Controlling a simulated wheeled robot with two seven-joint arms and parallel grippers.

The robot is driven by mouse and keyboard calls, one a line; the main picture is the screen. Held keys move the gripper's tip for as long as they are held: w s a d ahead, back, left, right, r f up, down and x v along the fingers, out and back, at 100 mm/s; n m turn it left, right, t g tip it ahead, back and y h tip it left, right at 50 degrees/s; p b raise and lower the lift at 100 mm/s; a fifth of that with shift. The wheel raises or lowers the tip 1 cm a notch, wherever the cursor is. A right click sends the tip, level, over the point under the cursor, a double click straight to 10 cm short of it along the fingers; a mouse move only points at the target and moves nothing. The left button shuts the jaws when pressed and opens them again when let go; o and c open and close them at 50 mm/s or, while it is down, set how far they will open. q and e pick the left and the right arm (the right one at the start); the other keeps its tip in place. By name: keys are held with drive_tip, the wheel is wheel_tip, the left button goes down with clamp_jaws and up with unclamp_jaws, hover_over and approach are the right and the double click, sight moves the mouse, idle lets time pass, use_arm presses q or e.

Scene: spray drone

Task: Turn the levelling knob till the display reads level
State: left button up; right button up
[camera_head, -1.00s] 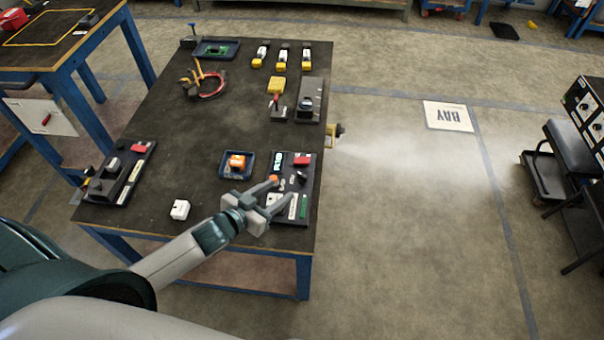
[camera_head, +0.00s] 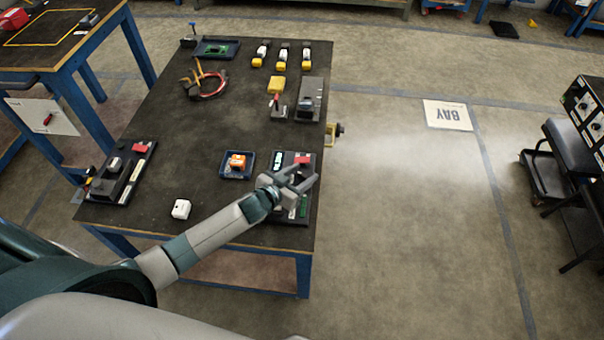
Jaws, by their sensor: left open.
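The control panel (camera_head: 294,217) is a dark board at the near right corner of the table. A small lit display (camera_head: 277,160) glows pale green at its upper left; its reading is too small to make out. A red part (camera_head: 303,159) sits at its upper right. A small dark knob-like part (camera_head: 299,178) shows between my left gripper's fingers; whether it is the levelling knob, and whether the fingers touch it, I cannot tell. My left gripper (camera_head: 306,176) is open over the panel and its wrist hides the panel's middle. My right gripper is out of view.
A white block (camera_head: 181,209) lies near the table's front edge. A yellow nozzle (camera_head: 331,135) at the table's right edge gives off mist. The table's middle is clear.

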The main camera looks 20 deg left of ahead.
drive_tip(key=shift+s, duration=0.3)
use_arm(q)
drive_tip(key=c, duration=1)
drive_tip(key=shift+c, duration=0.2)
drive_tip(key=shift+w+m+h, duration=0.1)
drive_tip(key=shift+m+h, duration=0.5)
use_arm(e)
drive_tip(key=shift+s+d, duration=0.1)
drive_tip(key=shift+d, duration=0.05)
use_arm(q)
drive_tip(key=shift+g+h, duration=0.3)
drive_tip(key=shift+a+m+h, duration=0.1)
drive_tip(key=shift+m+h, duration=0.4)
drive_tip(key=shift+m, duration=0.2)
drive_tip(key=shift+m+g+h, duration=0.3)
drive_tip(key=shift+g, duration=0.1)
drive_tip(key=shift+m+g+h+b, duration=0.7)
drive_tip(key=shift+m+h+b, duration=0.25)
drive_tip(key=shift+m+h, duration=0.35)
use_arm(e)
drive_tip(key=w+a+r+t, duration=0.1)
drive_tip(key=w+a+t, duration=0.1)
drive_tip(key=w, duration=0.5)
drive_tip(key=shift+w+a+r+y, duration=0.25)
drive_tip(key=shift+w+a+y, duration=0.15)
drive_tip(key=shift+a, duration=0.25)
